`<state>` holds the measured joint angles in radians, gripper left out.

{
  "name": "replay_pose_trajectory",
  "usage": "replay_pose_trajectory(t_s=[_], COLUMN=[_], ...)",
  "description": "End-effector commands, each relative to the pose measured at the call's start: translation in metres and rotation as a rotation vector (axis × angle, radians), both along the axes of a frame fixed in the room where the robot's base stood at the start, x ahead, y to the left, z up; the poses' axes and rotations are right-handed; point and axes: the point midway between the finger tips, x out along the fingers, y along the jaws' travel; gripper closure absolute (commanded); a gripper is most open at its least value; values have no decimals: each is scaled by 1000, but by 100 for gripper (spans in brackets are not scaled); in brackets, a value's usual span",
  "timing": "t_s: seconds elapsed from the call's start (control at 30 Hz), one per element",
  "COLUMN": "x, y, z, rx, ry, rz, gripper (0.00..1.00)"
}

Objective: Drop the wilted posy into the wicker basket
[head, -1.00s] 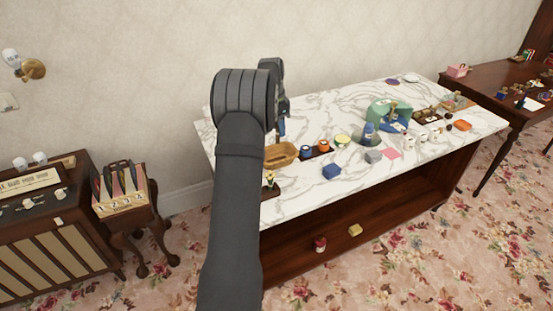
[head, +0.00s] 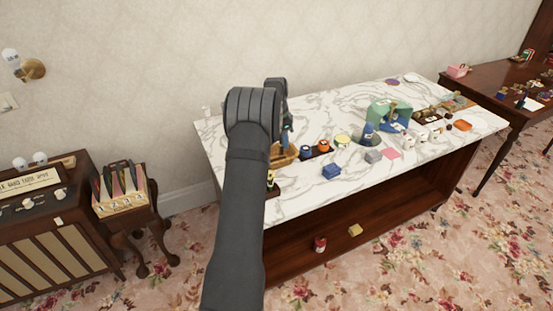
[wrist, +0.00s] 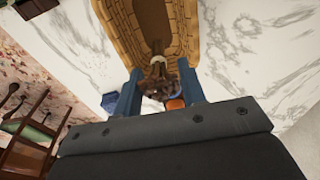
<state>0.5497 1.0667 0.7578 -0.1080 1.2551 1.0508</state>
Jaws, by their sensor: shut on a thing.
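The wicker basket (head: 280,157) stands on the marble counter, partly hidden behind my arm in the head view. It fills the top middle of the wrist view (wrist: 118,27), with its brown inside facing the camera. My gripper (wrist: 160,90) has its blue fingers shut on the wilted posy (wrist: 158,82), a brown clump with a pale tie. In the wrist view the posy overlaps the near end of the basket; I cannot tell its exact height above it. In the head view the posy cannot be made out, and the gripper (head: 287,138) shows just over the basket.
Orange-topped and blue jars (head: 323,146) stand right of the basket, with a blue box (head: 332,171) in front. A green arched object (head: 388,112) and small items fill the counter's right part. The marble top (head: 300,195) is clear at the front.

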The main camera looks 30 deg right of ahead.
Motion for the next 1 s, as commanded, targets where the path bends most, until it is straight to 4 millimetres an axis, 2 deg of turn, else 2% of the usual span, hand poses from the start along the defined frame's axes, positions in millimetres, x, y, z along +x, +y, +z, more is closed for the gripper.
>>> replay_pose_trajectory(t_s=[0.23, 0.27, 0.3, 0.4, 0.77, 0.87, 1.0], x=[0, 0, 0, 0, 0, 0, 1], y=[0, 0, 0, 0, 1, 2, 6], z=[-1, -1, -1, -1, 5, 19, 49], rx=[0, 0, 0, 0, -1, -2, -2], ry=[0, 0, 0, 0, -1, -3, -4], rz=[0, 0, 0, 0, 0, 0, -1], gripper=[84, 61, 53, 37, 37, 37, 37])
